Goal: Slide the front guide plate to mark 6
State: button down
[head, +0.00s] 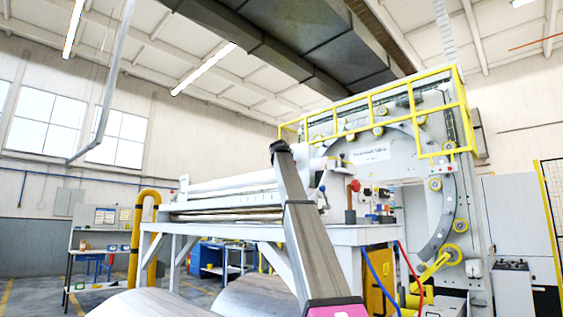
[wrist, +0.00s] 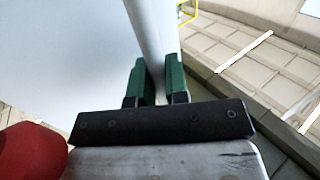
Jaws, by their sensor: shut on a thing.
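In the wrist view my gripper (wrist: 158,82) has its two green fingers shut on a pale, smooth bar (wrist: 152,35) that runs up between them. A broad pale surface (wrist: 60,60) fills the left of that view, beside the bar. I cannot tell whether the bar or this surface belongs to the front guide plate. In the head view my arm rises in front of the white machine table (head: 350,235), and my fingers cannot be made out. No numbered marks are readable in either view.
A red rounded thing (wrist: 32,152) is close at the lower left of the wrist view. In the head view, long rollers (head: 230,192) lie left of my arm. A red-topped post (head: 354,187) and the large wrapping ring (head: 446,210) are to the right. A yellow rail (head: 137,235) stands at left.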

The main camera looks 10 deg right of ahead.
jog(key=shift+s+d+f, duration=0.1)
jog(key=shift+s+d, duration=0.05)
jog(key=shift+s, duration=0.05)
jog(key=c, duration=1.2)
grip_release()
jog(key=shift+s, duration=0.1)
jog(key=shift+o, duration=0.2)
jog(key=v, duration=1)
jog(key=shift+s, duration=0.35)
